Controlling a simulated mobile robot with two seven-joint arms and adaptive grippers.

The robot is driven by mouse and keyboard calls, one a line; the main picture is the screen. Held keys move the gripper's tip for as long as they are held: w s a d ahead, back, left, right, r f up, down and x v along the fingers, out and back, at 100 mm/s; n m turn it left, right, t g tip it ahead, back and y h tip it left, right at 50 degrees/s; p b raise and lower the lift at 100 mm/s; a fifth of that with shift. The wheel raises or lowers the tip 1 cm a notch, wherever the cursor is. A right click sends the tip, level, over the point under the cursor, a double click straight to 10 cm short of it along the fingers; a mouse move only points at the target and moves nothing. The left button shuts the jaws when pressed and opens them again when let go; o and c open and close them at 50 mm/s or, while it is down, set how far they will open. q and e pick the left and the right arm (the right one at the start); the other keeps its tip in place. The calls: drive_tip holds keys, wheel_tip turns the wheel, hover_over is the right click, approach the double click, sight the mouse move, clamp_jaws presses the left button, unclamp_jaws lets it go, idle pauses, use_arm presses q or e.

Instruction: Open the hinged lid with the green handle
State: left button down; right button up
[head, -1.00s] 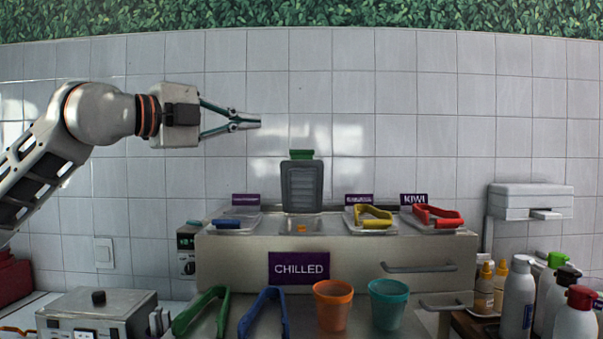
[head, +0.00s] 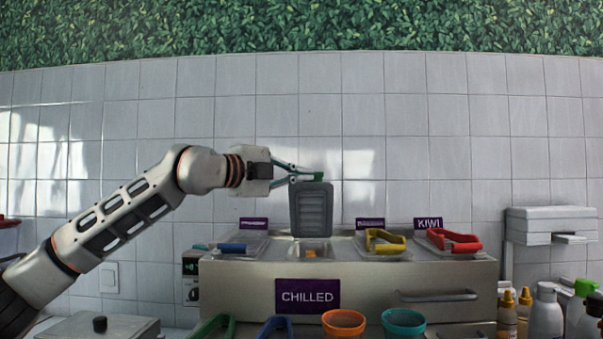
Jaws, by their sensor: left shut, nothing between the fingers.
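The grey hinged lid (head: 311,211) stands upright, raised at the back of its compartment on the chilled unit. Its green handle (head: 318,176) is at the top. Under it the open compartment shows a small orange item (head: 311,254). My left gripper (head: 309,174) is shut and empty, its fingertips at the left side of the green handle, touching it or very near; I cannot tell which. My right gripper is not in view.
Beside it are compartments with a blue handle (head: 232,248), a yellow handle (head: 385,241) and a red handle (head: 454,240). An orange cup (head: 344,323) and a teal cup (head: 403,321) stand in front. Bottles stand at the right. The wall above is clear.

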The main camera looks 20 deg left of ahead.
use_arm(q)
drive_tip(key=shift+w+a, duration=0.4)
drive_tip(key=shift+w, duration=0.7)
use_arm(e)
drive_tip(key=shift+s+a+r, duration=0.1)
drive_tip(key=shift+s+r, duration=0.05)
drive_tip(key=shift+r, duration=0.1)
